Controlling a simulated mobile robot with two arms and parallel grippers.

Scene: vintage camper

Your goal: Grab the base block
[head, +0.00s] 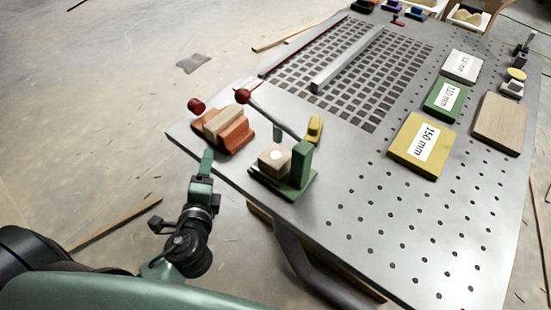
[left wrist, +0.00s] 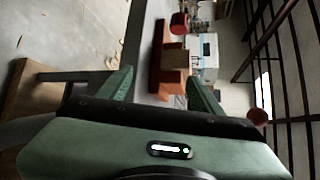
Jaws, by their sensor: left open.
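A pale wooden block (head: 216,122) sits in an orange clamp (head: 236,137) with a red knob, at the table's near left corner. Another light wooden block (head: 274,158) with a white spot on its face sits in a green fixture (head: 302,168) to the right. I cannot tell which one is the base block. My left gripper (head: 207,157) is open and empty, just in front of the orange clamp and apart from it. In the left wrist view, the orange clamp (left wrist: 167,78) and its wooden block (left wrist: 175,57) show beyond and between the open fingers (left wrist: 158,77). My right gripper is out of view.
The perforated metal table (head: 350,215) carries yellow (head: 410,150), green (head: 437,108) and white (head: 452,68) labelled plates, a wooden board (head: 500,122) and a metal bar (head: 345,62). Its near right part is clear.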

